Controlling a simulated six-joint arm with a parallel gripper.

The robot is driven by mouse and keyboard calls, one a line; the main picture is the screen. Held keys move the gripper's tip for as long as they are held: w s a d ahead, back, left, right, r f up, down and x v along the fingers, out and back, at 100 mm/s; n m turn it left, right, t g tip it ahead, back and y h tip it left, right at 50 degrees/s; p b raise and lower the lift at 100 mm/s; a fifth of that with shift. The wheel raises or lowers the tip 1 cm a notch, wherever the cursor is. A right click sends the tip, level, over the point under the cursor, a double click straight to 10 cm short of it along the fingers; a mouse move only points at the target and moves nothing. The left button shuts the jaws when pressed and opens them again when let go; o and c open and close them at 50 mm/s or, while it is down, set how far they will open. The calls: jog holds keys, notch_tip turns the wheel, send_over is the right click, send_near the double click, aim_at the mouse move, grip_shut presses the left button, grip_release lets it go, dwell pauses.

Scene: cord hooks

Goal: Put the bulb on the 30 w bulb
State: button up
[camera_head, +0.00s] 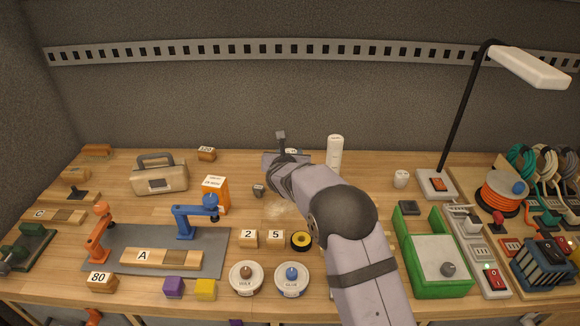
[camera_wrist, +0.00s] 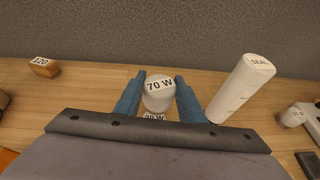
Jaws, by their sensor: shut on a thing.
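My gripper (camera_wrist: 160,88) is shut on a white bulb marked 70 W (camera_wrist: 159,95), held between its two blue fingers. Directly below it in the wrist view, a second white label (camera_wrist: 153,117) shows in part; it seems to read 30 W, and most of that thing is hidden by the held bulb and my gripper. I cannot tell whether the two touch. In the head view my arm covers most of this spot, and only a bit of white (camera_head: 293,151) shows beyond it.
A tall white SEAL tube (camera_wrist: 242,88) stands close on the right; it also shows in the head view (camera_head: 335,152). Another small white labelled piece (camera_wrist: 293,117) stands farther right. A wooden 120 block (camera_wrist: 44,67) lies at the left. The grey wall is behind.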

jog(key=shift+f, duration=2.15)
jog(key=shift+f, duration=0.2)
jog(key=o, duration=1.1)
jog(key=shift+r, duration=0.15)
jog(key=shift+s, duration=0.1)
jog(key=b+v, duration=0.3)
jog(key=v, duration=0.8)
jog(key=shift+s+r+b, duration=0.15)
jog(key=shift+s+b, duration=0.25)
jog(key=shift+d, duration=0.15)
